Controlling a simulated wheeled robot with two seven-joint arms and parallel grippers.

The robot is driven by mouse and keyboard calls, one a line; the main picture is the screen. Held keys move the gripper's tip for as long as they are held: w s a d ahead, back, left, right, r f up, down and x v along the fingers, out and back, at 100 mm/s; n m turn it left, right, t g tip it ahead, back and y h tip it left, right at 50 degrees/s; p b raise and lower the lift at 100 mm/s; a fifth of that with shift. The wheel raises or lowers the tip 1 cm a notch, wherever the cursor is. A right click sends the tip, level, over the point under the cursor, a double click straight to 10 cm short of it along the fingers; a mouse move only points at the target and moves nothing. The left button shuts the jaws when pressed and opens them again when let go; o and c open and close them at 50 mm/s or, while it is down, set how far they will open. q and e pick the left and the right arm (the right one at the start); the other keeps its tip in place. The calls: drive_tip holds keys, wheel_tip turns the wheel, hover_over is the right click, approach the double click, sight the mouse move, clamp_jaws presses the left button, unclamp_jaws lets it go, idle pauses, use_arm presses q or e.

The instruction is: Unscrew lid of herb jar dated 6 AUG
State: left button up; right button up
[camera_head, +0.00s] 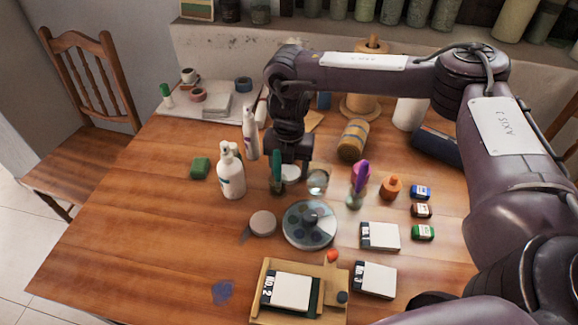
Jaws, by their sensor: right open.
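My right arm (400,70) reaches in from the right. Its gripper (290,168) points down over the middle of the table and is open. A round white-topped item (290,175) sits directly below the gripper, partly hidden by it; I cannot tell whether it is a jar lid or whether the fingers touch it. A clear glass jar (318,180) stands just to its right. A green-topped item (277,172) stands just to its left. Several herb-filled jars (391,12) line the back shelf. No 6 AUG date is readable. My left gripper is not in view.
White bottles (231,175) stand left of the gripper. A round palette (309,224) and a wooden tray (256,292) are in front. A striped roll (353,140), small coloured blocks (421,192) and white cards (380,236) lie right.

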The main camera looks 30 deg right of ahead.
sight(289, 171)
wheel_tip(289, 171, up, 4)
drive_tip(key=shift+w+f, duration=0.1)
use_arm(q)
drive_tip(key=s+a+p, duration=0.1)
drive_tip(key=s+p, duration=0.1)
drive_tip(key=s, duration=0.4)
drive_tip(key=shift+p, duration=0.3)
use_arm(e)
wheel_tip(289, 171, up, 8)
drive_tip(key=shift+r, duration=0.25)
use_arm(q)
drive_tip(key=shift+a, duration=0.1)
